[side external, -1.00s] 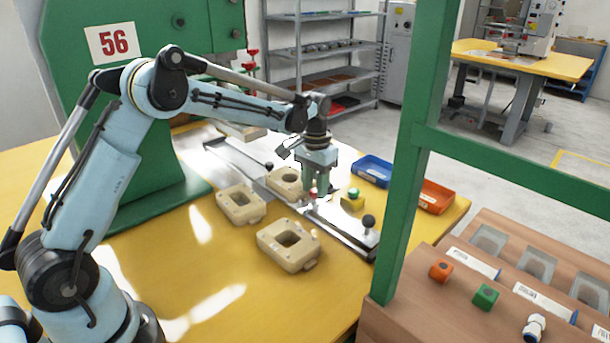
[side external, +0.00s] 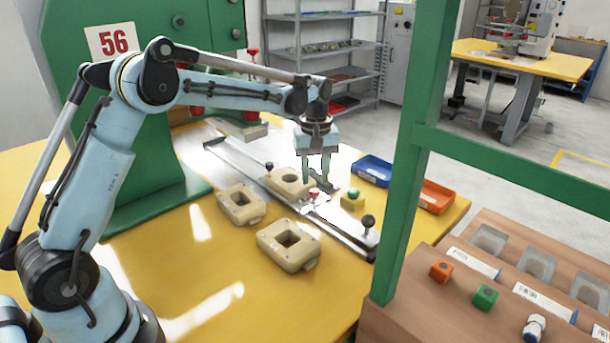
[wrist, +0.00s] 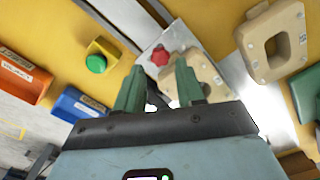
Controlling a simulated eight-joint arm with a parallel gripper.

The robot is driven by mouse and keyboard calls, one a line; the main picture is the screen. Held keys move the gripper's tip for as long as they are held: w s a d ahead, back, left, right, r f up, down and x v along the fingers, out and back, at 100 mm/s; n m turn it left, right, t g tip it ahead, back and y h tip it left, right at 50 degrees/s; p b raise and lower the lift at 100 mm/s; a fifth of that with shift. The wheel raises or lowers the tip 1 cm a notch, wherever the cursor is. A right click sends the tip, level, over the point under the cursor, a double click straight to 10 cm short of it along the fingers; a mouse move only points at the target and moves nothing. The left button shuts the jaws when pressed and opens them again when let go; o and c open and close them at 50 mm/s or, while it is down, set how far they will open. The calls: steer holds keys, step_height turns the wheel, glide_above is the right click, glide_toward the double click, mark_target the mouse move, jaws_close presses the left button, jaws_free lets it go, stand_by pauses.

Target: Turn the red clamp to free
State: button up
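The red clamp (side external: 314,192) is a small red knob on the metal rail beside a beige frame-shaped part. In the wrist view the red clamp (wrist: 160,55) is a lobed knob on a bright metal plate, just beyond my fingertips. My gripper (side external: 316,181) hangs above it, pointing down. In the wrist view my gripper (wrist: 158,78) has its two green fingers apart, with nothing between them. The knob looks clear of both fingers. I cannot read from the knob which setting it is turned to.
Beige parts (side external: 289,262) lie around the rail (side external: 345,233). A green button on a yellow box (side external: 352,201) sits close to the right of the clamp. Blue (side external: 372,170) and orange (side external: 437,196) bins lie farther right. A green post (side external: 410,170) stands in the foreground.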

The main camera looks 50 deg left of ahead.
mark_target(313, 193)
step_height(313, 193, up, 10)
steer(key=s+d+r+m+t, duration=0.2)
steer(key=s+d+m+t, duration=0.15)
steer(key=s, duration=0.35)
steer(key=s+d+f+m+t, duration=0.1)
steer(key=s+f+m+t, duration=0.1)
steer(key=s, duration=0.5)
steer(key=s+d+f+m+t, duration=0.1)
steer(key=s+f+m, duration=0.3)
steer(key=s, duration=0.3)
steer(key=shift+d+m+t, duration=0.3)
steer(key=shift+m+t, duration=0.05)
steer(key=shift+m, duration=0.5)
stand_by(1.0)
